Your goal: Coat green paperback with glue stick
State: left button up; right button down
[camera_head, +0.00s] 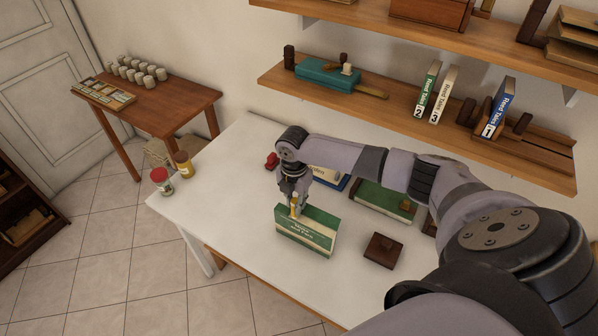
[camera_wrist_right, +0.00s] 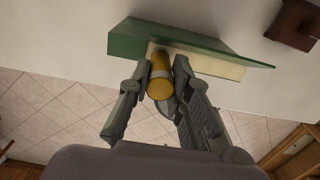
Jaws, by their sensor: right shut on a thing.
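A green paperback (camera_head: 312,240) with a cream title band stands near the front edge of the white table. It also shows in the right wrist view (camera_wrist_right: 132,40), with its pale side facing down in the picture. My right gripper (camera_head: 296,203) is shut on a yellow glue stick (camera_wrist_right: 160,84) and holds it at the book's upper left part. The glue stick's far end is against or very close to the book; I cannot tell whether they touch. My left gripper is not in view.
Behind the gripper lie a blue book (camera_head: 343,183) and another green book (camera_head: 375,205). A dark brown block (camera_head: 383,250) sits to the right. A shelf (camera_head: 400,125) overhangs the back.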

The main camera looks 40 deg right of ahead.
jog(key=shift+w+a+b, duration=0.35)
jog(key=shift+w+a, duration=0.05)
jog(key=shift+w, duration=0.3)
notch_tip(320, 180, up, 7)
jog(key=p, duration=0.5)
jog(key=shift+w, duration=0.15)
